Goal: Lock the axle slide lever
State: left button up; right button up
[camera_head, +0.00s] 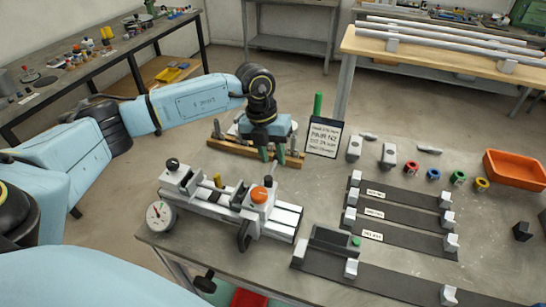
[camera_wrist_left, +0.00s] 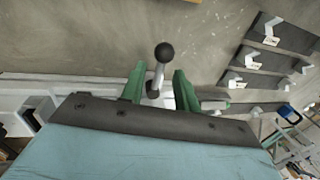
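The grey and white jig (camera_head: 285,219) stands near the table's front edge, with an orange knob (camera_head: 258,195) on its slide and a dark handle (camera_head: 245,236) at its front. My left gripper (camera_head: 272,154) hangs fingers-down behind the jig; its green fingers are apart. In the left wrist view, a lever with a black ball knob (camera_wrist_left: 164,52) and a short metal shaft shows in the gap between the fingers of the left gripper (camera_wrist_left: 158,82). Neither finger clearly touches it. I cannot tell the lever's depth or whether it is locked. My right gripper is out of view.
A dial gauge (camera_head: 160,215) sits at the jig's left end. A wooden rack (camera_head: 228,147) stands behind it, beside a dark sign (camera_head: 324,137). Dark labelled strips (camera_head: 402,212) with white blocks lie to the right. An orange bin (camera_head: 515,169) is at far right.

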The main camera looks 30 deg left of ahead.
pick_arm(q)
jog(key=shift+d+f, duration=0.1)
jog(key=shift+f, duration=0.6)
grip_shut()
